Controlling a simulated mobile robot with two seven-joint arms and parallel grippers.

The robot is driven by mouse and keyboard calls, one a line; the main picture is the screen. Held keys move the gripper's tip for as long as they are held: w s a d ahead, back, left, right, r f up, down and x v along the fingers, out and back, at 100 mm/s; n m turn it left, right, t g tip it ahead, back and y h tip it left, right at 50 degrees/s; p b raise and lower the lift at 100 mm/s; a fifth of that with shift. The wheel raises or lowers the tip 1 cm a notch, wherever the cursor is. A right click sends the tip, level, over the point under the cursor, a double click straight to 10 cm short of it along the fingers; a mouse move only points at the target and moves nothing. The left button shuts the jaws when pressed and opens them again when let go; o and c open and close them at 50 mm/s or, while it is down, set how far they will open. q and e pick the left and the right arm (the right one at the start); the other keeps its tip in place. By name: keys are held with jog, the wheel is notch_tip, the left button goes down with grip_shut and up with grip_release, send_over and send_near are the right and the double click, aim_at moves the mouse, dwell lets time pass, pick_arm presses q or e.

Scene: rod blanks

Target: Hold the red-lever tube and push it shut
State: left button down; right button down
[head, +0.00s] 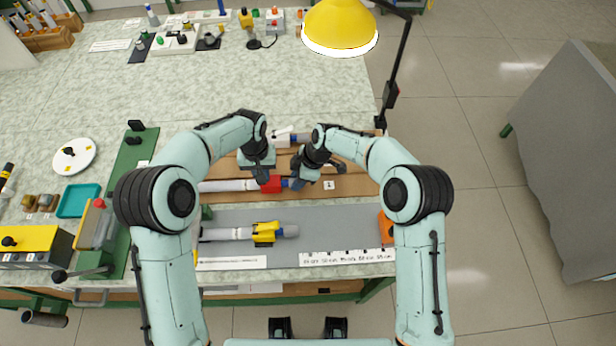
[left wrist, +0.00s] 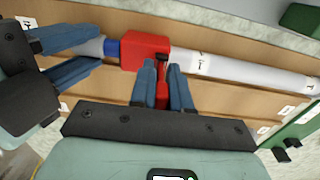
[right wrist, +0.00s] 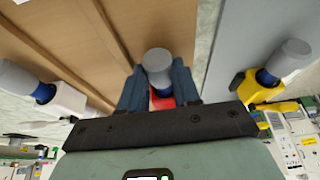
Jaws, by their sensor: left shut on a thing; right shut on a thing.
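The red-lever tube lies on the wooden board, with its white body (head: 230,186) to the left and its red block (head: 272,184) near the middle. In the left wrist view the red block (left wrist: 146,50) has a blue collar (left wrist: 112,48) beside it. My left gripper (head: 264,180) is shut on the red lever (left wrist: 162,92), which hangs between its fingers. My right gripper (head: 298,183) is shut on the tube's grey end (right wrist: 158,68), just beyond the blue collar. In the head view the fingers partly hide the grey end and lever.
A yellow-lever tube (head: 264,233) lies on the grey mat (head: 340,228) in front. A white-lever tube (head: 282,139) lies behind on the wooden board (head: 350,186). A yellow lamp (head: 340,25) hangs over the back right. A green-framed fixture (head: 120,220) stands at left.

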jog(key=shift+a, duration=0.1)
jog(key=c, duration=0.8)
grip_release()
jog(key=v, duration=1.2)
